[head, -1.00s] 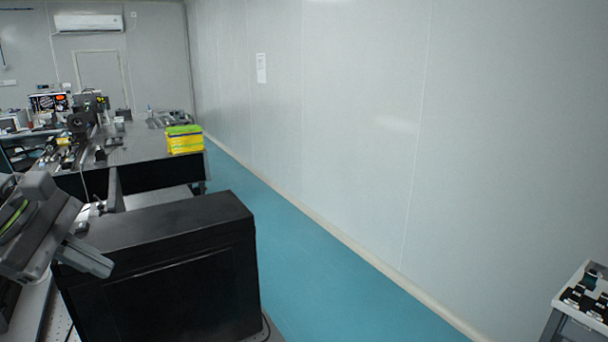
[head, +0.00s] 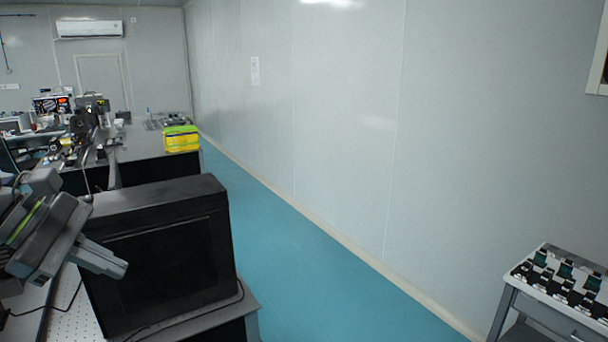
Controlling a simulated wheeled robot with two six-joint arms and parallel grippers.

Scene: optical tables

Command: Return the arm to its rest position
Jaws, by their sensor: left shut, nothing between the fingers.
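My left gripper (head: 102,260) comes in from the left edge of the head view. It is shut and empty, its fingers pointing right and slightly down. In the picture it overlaps the left side of a black box-shaped case (head: 165,255); I cannot tell whether there is a gap between them. My right gripper is not in view.
The black case stands on a perforated tabletop (head: 78,308) with a dark cable. Behind is an optical table with instruments and a yellow-green box (head: 181,139). A grey cart (head: 519,300) with small parts stands at right. Blue floor (head: 290,260) is clear between.

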